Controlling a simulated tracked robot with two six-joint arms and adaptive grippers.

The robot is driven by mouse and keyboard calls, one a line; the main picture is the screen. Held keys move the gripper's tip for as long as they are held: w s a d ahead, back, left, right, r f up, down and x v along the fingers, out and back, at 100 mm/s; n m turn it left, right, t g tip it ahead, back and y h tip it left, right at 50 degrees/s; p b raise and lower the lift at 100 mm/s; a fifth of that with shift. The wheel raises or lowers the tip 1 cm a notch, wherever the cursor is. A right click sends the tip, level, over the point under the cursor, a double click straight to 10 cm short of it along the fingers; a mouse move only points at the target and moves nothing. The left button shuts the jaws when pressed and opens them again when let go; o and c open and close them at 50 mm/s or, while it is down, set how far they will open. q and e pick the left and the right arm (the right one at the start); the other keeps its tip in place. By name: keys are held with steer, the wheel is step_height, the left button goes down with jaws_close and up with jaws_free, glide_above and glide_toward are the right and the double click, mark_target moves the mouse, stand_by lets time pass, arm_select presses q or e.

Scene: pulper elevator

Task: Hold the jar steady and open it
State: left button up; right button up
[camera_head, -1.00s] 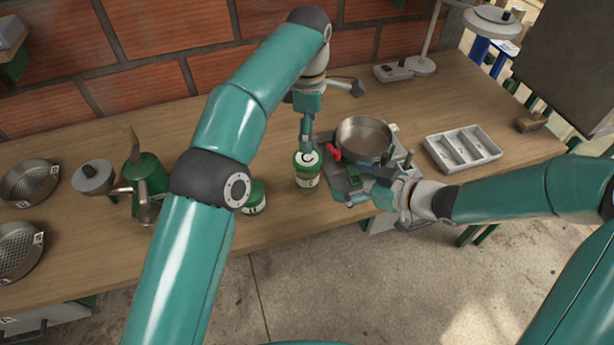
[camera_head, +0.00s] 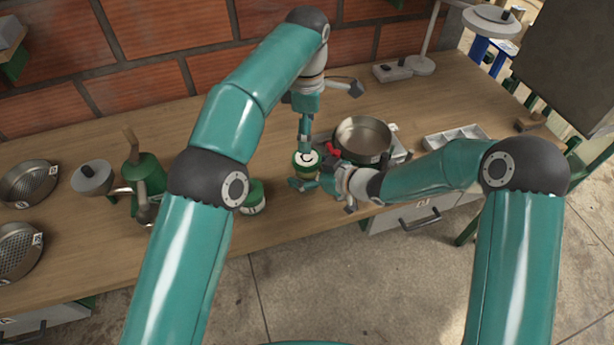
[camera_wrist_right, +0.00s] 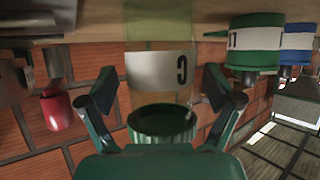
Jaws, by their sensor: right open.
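The jar (camera_head: 305,172), with a green lid and a white top label marked C, stands on the bench. My left gripper (camera_head: 304,143) points straight down at the lid from above; its fingertips are partly hidden, and I cannot tell its opening. My right gripper (camera_head: 312,181) is open, low at the jar's near right side, with one finger showing in front of it. In the right wrist view, which looks upside down, the jar (camera_wrist_right: 157,72) with its C label appears between the two spread fingers (camera_wrist_right: 162,90). A gap shows on both sides.
A green jar (camera_head: 253,198) stands to the left, partly behind my left arm. A metal pan (camera_head: 363,138) sits on a scale-like base to the right, beside a red item (camera_head: 333,150). A grey divided tray (camera_head: 455,138) lies farther right. The bench's front edge is close.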

steer(key=shift+c, duration=0.2)
jaws_close()
arm_select(q)
steer(key=shift+m, duration=0.3)
